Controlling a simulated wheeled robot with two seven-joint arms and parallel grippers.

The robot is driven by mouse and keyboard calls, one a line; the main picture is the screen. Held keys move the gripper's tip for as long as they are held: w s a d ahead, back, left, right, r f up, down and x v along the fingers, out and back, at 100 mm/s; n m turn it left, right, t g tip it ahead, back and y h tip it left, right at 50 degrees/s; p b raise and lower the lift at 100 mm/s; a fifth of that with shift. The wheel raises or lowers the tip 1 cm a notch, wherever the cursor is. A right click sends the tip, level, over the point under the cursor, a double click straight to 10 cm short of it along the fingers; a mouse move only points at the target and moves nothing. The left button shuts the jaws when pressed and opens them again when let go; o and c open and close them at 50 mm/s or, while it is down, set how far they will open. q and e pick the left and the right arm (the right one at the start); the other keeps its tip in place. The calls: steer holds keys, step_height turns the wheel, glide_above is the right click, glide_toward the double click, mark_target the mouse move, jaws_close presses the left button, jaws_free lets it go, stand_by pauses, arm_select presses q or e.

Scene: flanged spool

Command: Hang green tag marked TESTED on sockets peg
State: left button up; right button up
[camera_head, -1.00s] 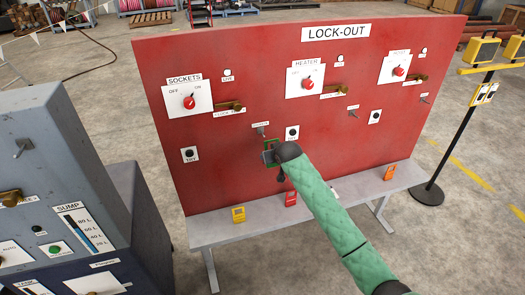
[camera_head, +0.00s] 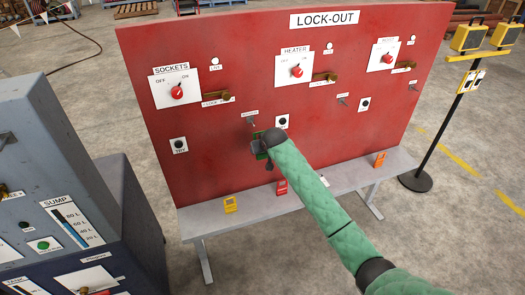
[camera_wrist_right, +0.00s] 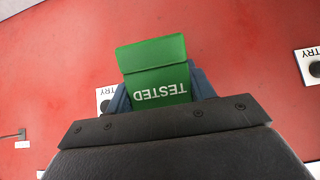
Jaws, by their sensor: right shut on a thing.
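The green tag (camera_wrist_right: 155,70) marked TESTED is held between the jaws of my right gripper (camera_wrist_right: 160,95), and its lettering is upside down in the right wrist view. In the head view the tag (camera_head: 262,156) is mostly hidden by the dark gripper (camera_head: 259,147), close in front of the red board. The sockets peg (camera_head: 252,121) sticks out of the board just above the gripper, below its small label. The tag appears below the peg and apart from it. The peg is not visible in the wrist view. My left gripper is not in view.
The red LOCK-OUT board (camera_head: 222,60) carries switches, brass-coloured hasps, TRY buttons (camera_head: 179,145) and other pegs (camera_head: 343,100). A grey bench (camera_head: 200,222) below holds a yellow tag (camera_head: 230,204), a red one (camera_head: 282,187) and an orange one (camera_head: 380,159). Grey cabinets stand at left.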

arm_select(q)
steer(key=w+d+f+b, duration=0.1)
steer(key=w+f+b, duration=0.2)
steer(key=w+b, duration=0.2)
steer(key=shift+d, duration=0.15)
arm_select(e)
steer(key=w+a, duration=0.2)
steer(key=w, duration=0.4)
steer(key=shift+w+f, duration=0.2)
steer(key=shift+f, duration=0.05)
stand_by(0.4)
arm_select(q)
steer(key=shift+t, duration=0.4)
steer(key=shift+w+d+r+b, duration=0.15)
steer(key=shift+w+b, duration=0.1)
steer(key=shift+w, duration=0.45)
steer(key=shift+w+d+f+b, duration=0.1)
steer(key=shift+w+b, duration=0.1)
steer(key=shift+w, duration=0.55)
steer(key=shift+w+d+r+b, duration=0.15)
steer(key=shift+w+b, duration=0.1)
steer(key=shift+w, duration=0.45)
arm_select(e)
steer(key=shift+w+a+f, duration=0.15)
steer(key=shift+w, duration=0.35)
steer(key=shift+w+a+f, duration=0.1)
steer(key=shift+w+a, duration=0.1)
steer(key=shift+w, duration=0.35)
steer(key=shift+w+a+f, duration=0.15)
steer(key=shift+w, duration=0.35)
